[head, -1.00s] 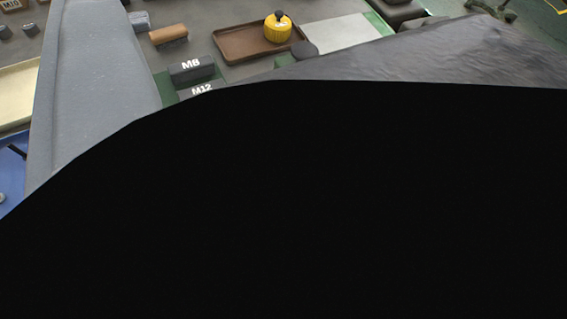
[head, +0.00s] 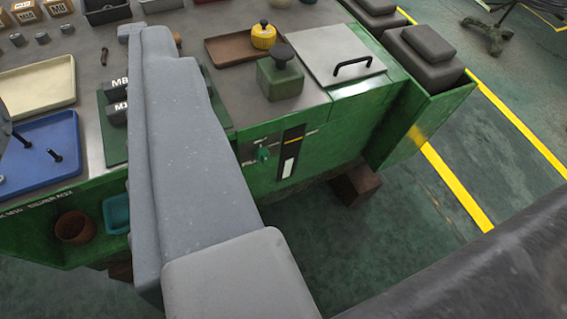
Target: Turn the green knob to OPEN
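A small green knob (head: 263,154) sits on the front face of the green machine (head: 345,130), just right of my grey arm link. Small marks beside the knob are too small to read, so I cannot tell its setting. A dark upright panel (head: 291,150) with a white strip and a yellow line is right of the knob. My grey arm link crosses the middle of the picture and hides part of the machine's front.
On the worktop are a blue tray (head: 40,150), a cream tray (head: 38,85), a brown tray (head: 228,49) with a yellow pot (head: 263,36), a green block with a black knob (head: 280,77), and a lid with a black handle (head: 353,65). The floor (head: 380,215) in front looks clear.

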